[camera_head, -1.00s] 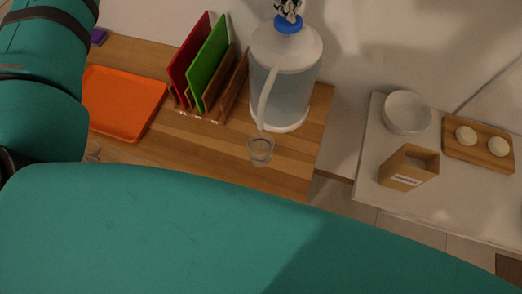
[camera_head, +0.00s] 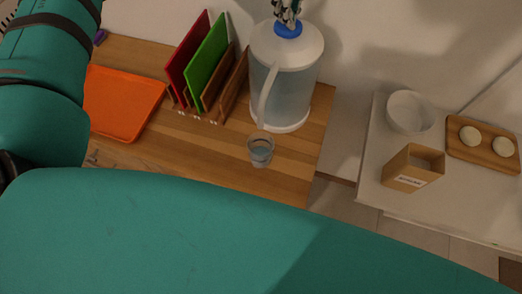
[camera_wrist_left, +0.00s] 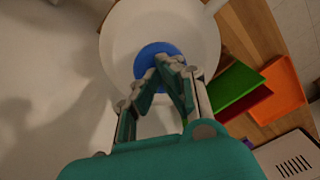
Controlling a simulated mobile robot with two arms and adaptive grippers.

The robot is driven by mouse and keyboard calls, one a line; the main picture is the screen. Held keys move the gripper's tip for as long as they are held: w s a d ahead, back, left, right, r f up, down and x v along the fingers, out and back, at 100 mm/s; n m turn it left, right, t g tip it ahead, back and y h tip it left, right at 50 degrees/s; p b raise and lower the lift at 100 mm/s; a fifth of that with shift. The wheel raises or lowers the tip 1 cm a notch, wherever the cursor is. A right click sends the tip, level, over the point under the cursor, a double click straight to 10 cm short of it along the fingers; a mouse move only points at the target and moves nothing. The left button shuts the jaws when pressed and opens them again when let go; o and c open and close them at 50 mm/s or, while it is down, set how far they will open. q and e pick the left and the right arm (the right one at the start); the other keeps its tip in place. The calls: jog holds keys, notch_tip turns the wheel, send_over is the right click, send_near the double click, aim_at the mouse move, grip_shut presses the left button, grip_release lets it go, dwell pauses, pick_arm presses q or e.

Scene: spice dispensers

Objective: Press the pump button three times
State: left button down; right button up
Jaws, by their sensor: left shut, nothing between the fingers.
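The pump dispenser (camera_head: 285,85) is a large clear jug with a white lid, a white spout and a blue pump button (camera_head: 287,30) on top. It stands upright at the wooden counter's right end. The blue button also shows in the left wrist view (camera_wrist_left: 153,56), partly hidden by my fingers. My left gripper (camera_head: 287,18) is shut and empty, its fingertips right at the button; I cannot tell whether they press on it. It also shows in the left wrist view (camera_wrist_left: 168,66). A clear cup (camera_head: 261,150) with bluish liquid stands below the spout. My right gripper is not seen.
An orange tray (camera_head: 123,103) and a rack with red (camera_head: 186,50) and green (camera_head: 207,62) boards stand left of the dispenser. A white counter at right holds a bowl (camera_head: 410,112), a cardboard box (camera_head: 412,168) and a wooden board (camera_head: 485,143).

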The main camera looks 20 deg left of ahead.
pick_arm(q)
jog(key=shift+r+p, duration=1.25)
jog(key=shift+r, duration=0.9)
jog(key=shift+f, duration=0.15)
jog(key=shift+f+b, duration=1.6)
jog(key=shift+f, duration=0.45)
jog(key=shift+r+p, duration=1.25)
jog(key=shift+r, duration=0.95)
jog(key=shift+f, duration=0.1)
